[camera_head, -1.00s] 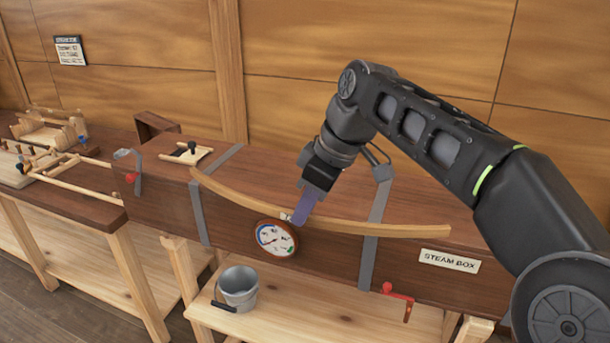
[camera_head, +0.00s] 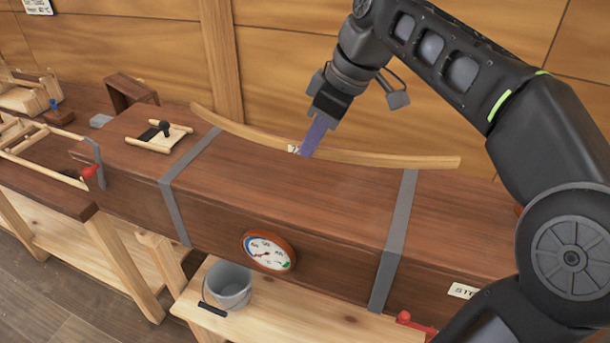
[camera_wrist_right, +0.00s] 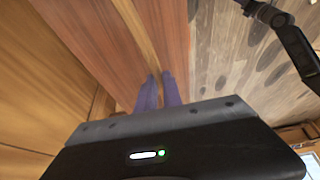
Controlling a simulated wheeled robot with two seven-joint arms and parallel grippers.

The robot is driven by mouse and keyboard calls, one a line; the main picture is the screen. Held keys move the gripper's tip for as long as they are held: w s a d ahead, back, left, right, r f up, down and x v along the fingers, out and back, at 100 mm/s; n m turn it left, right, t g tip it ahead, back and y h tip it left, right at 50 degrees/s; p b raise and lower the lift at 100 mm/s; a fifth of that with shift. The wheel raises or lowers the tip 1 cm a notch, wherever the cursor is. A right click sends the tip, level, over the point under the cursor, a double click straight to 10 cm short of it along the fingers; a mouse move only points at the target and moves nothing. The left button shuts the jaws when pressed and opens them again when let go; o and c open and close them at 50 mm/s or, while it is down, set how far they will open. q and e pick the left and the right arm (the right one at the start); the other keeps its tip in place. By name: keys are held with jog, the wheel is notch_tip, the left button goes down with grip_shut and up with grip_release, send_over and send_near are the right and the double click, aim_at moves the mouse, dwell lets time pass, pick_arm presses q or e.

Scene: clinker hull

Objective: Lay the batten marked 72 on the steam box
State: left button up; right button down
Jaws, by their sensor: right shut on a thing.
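The batten (camera_head: 390,159) is a long, slightly curved pale wooden strip. A small white label on it beside the fingers is too small to read. My right gripper (camera_head: 314,138) is shut on the batten near its middle. The batten runs lengthwise over the back part of the steam box (camera_head: 290,190), a long dark wooden box with grey straps. I cannot tell whether it touches the lid. In the right wrist view the batten (camera_wrist_right: 134,32) lies between the purple fingers (camera_wrist_right: 159,88). My left gripper is not in view.
A round gauge (camera_head: 269,251) is on the box's front. A small wooden frame with a black knob (camera_head: 160,135) sits on the lid's left end. A grey bucket (camera_head: 229,285) stands on the shelf below. The wooden wall (camera_head: 300,60) is close behind. The lid's middle is clear.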

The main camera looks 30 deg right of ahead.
aim_at(316, 157)
notch_tip(316, 157, down, 3)
jog(key=shift+r+b, duration=0.2)
jog(key=shift+b, duration=0.8)
notch_tip(316, 157, down, 2)
jog(key=shift+f, duration=0.6)
jog(key=shift+f, duration=0.1)
notch_tip(316, 157, down, 4)
jog(key=shift+r+p, duration=0.1)
jog(key=shift+p, duration=0.4)
jog(key=shift+f, duration=0.2)
